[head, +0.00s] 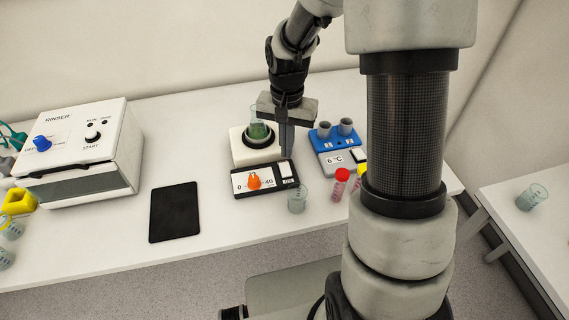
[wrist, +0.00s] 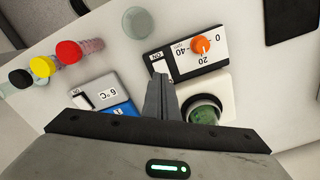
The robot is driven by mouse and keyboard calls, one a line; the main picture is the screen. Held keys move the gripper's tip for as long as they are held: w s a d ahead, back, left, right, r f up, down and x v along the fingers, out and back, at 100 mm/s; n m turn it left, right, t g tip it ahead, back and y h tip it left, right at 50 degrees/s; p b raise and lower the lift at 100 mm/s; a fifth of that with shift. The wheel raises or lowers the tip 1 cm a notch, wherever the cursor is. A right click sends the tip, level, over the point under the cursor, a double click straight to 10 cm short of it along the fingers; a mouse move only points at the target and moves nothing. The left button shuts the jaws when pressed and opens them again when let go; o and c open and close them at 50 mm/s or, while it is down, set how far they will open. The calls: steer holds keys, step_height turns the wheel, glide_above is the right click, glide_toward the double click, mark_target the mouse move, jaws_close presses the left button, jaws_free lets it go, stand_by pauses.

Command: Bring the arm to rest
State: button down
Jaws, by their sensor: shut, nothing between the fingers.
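My gripper (head: 287,150) hangs with its fingers pointing down over the table. I cannot tell whether a finger touches the device.
A blue and grey block (head: 340,148) reading 6 °C holds small cups. An empty beaker (head: 297,199) and capped tubes, one red-capped (head: 342,175), stand near the front edge. A rinser (head: 85,150) and a black mat (head: 174,212) are left. Another beaker (head: 532,197) is on the right table.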

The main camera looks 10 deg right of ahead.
steer(key=shift+r, duration=0.1)
stand_by(0.4)
steer(key=s+r+n+t, duration=0.5)
steer(key=s+r+n, duration=0.1)
steer(key=s+r, duration=1.2)
step_height(320, 180, up, 3)
steer(key=shift+s+r+t, duration=0.1)
steer(key=shift+s+t, duration=0.1)
steer(key=shift+t, duration=0.1)
